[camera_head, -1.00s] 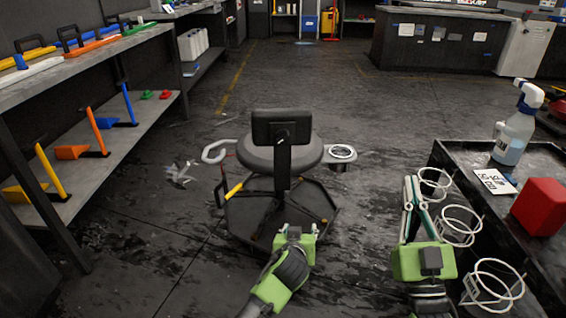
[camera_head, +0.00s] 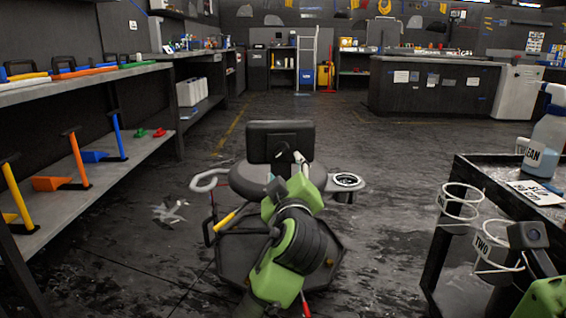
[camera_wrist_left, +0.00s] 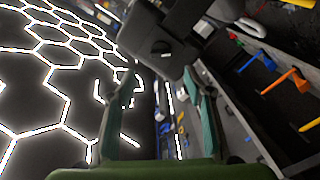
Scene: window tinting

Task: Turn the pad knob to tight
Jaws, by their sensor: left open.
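The pad knob (camera_wrist_left: 162,48) is a small dark round knob with a light mark, on the black back pad of the stool. The back pad (camera_head: 268,136) stands upright on the rolling stool in the middle of the head view. My left gripper (camera_head: 299,168) is in front of the pad, and its green body partly covers the stool. In the left wrist view my left gripper (camera_wrist_left: 160,78) is open and empty, with the knob ahead, between the two fingers and apart from them. My right gripper (camera_head: 543,290) is at the lower right; its fingers cannot be made out.
The stool has a grey seat (camera_head: 245,180), a cup holder on the right and a dark base. A black cart (camera_head: 475,168) with ring holders (camera_head: 461,204) and a spray bottle (camera_head: 545,146) stands at right. Shelves (camera_head: 100,88) with tools line the left. The floor behind is clear.

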